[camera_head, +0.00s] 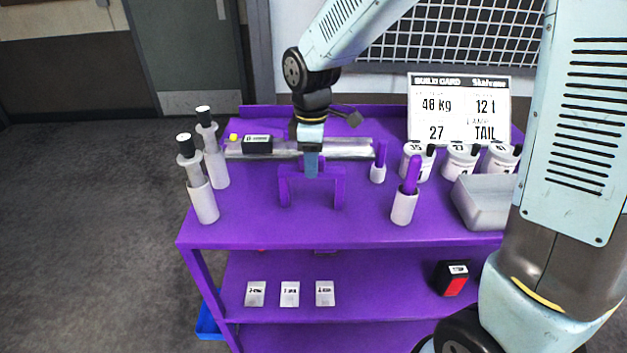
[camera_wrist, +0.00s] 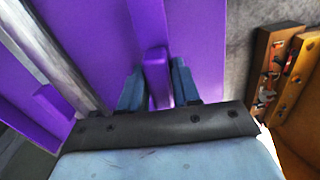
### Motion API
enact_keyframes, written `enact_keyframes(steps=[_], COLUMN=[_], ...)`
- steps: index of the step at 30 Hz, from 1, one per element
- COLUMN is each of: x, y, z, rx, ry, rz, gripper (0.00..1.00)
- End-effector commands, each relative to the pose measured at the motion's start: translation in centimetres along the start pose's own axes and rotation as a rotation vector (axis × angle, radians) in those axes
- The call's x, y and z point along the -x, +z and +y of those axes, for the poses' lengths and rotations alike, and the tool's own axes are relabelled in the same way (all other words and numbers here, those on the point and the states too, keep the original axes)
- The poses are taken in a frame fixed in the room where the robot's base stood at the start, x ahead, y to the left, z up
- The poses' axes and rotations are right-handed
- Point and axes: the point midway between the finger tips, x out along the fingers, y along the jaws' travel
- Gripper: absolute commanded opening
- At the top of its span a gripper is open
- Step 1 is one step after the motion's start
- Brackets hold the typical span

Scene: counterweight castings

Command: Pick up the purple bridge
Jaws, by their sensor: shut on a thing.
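The purple bridge (camera_head: 325,174) stands upright on the purple cart top in the head view, two legs joined by a flat top bar. My gripper (camera_head: 311,165) comes down on it from above, and its fingers cover the middle of the top bar. In the wrist view my gripper (camera_wrist: 160,90) has a finger on each side of the bridge bar (camera_wrist: 157,72) and is shut on it. The bridge's legs are hidden in the wrist view. In the head view the legs appear at or very near the cart top; I cannot tell whether there is a gap.
The cart top (camera_head: 250,215) holds white cylinders (camera_head: 202,198) at left, a silver rail (camera_head: 345,147) behind the bridge, a purple-handled cylinder (camera_head: 405,200) and a grey tray (camera_head: 484,203) at right. A build card (camera_head: 459,107) stands behind. The cart front before the bridge is clear.

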Motion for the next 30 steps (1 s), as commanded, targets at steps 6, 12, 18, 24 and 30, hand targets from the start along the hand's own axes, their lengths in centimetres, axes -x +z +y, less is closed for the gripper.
enact_keyframes(steps=[6,12,18,24,30], x=[0.0,0.2,2.1,5.3,9.1], y=[0.0,0.0,0.0,0.3,0.8], z=[0.0,0.1,0.1,-1.8,-4.8], rx=[0.0,0.0,-0.001,-0.001,0.0], ry=[0.001,0.001,0.004,0.005,0.005], rz=[0.0,0.001,0.002,0.003,0.003], gripper=[0.0,0.0,0.0,0.0,0.0])
